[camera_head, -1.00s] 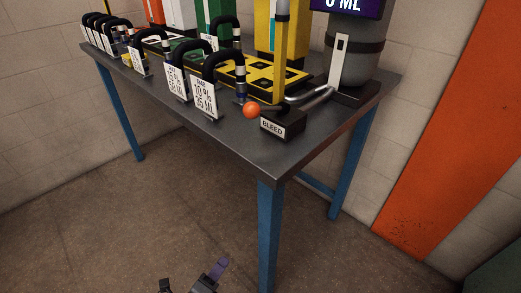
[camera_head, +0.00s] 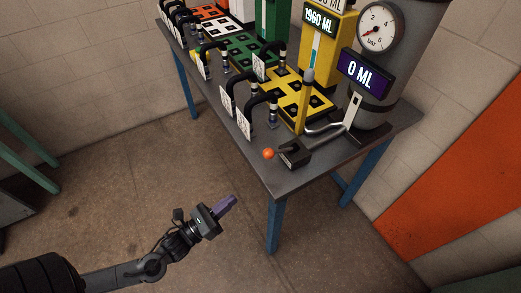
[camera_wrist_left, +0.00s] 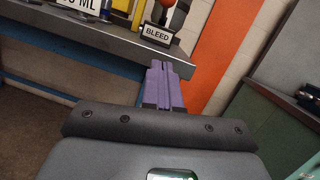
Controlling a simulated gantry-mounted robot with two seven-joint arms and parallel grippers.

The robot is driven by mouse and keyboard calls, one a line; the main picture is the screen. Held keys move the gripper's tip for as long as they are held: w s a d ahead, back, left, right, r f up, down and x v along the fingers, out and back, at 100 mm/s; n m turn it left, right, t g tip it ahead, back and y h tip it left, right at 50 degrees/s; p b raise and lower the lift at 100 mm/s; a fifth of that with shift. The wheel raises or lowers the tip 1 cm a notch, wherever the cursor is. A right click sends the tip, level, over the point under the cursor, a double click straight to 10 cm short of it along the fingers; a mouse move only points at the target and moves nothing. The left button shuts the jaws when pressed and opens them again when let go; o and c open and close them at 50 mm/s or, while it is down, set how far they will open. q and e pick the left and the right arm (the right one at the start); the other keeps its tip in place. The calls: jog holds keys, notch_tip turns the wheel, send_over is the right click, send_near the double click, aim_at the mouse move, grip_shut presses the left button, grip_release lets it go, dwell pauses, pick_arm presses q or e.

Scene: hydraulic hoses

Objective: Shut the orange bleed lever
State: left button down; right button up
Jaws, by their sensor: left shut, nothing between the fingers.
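The orange ball end of the bleed lever (camera_head: 268,154) sits at the table's front right, beside its small black block (camera_head: 295,156). In the left wrist view the block carries a white BLEED label (camera_wrist_left: 158,34), with part of the orange ball (camera_wrist_left: 167,2) cut off at the top edge. My left gripper (camera_head: 230,201) is shut and empty, with purple fingers. It is out in front of the table, below and apart from the lever. In the left wrist view its fingers (camera_wrist_left: 164,80) point toward the block. My right gripper is not in view.
The dark table (camera_head: 262,178) has blue legs. Several black hoses with white tags stand left of the lever. A yellow unit (camera_head: 322,60) and a grey cylinder with a gauge (camera_head: 376,27) and a 0 ML display (camera_head: 364,73) stand behind. The floor in front is clear.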

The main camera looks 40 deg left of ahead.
pick_arm(q)
jog(key=r, duration=0.2)
send_near(279, 151)
jog(key=w+f, duration=0.1)
jog(key=shift+w+d+r, duration=0.1)
jog(key=shift+w+r, duration=0.5)
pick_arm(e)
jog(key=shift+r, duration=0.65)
pick_arm(q)
jog(key=shift+r+p, duration=0.1)
jog(key=shift+p, duration=0.2)
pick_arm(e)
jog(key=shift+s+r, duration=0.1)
